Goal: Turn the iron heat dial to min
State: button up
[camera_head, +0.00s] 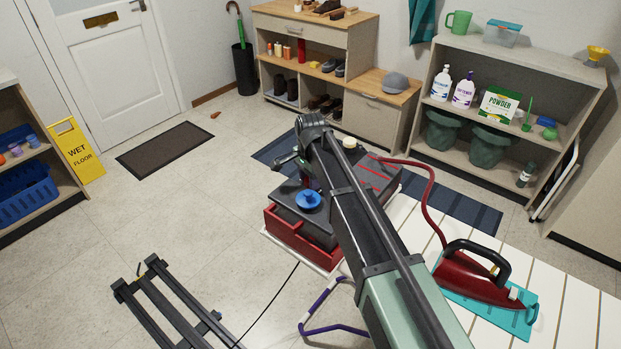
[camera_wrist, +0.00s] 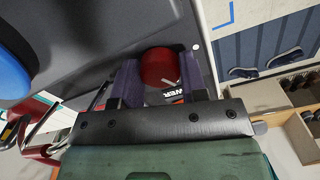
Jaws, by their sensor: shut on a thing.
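The iron's station (camera_head: 375,176) is a dark grey box with a red base on the ironing board. A blue round dial (camera_head: 308,200) sits on its top; its edge also shows at the left of the wrist view (camera_wrist: 12,65). My gripper (camera_wrist: 160,68) is shut on a red knob (camera_wrist: 160,64), one finger on each side of it. A label partly reading "WER" shows just below the knob, mostly hidden. I cannot read any min mark or tell which control is the heat dial. The red iron (camera_head: 470,276) lies on a teal mat (camera_head: 528,305).
A red hose (camera_head: 430,200) runs from the station toward the iron. The ironing board (camera_head: 570,290) is striped white. A shelf with bottles (camera_head: 440,84) stands at the back right, and a shoe cabinet (camera_head: 330,50) at the back. Open floor lies to the left.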

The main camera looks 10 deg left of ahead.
jog(key=n, duration=1.5)
jog(key=shift+n, duration=0.3)
jog(key=n, duration=0.3)
jog(key=shift+n, duration=0.3)
jog(key=n, duration=0.3)
jog(key=shift+n, duration=0.3)
jog(key=n, duration=0.3)
jog(key=shift+n, duration=2.2)
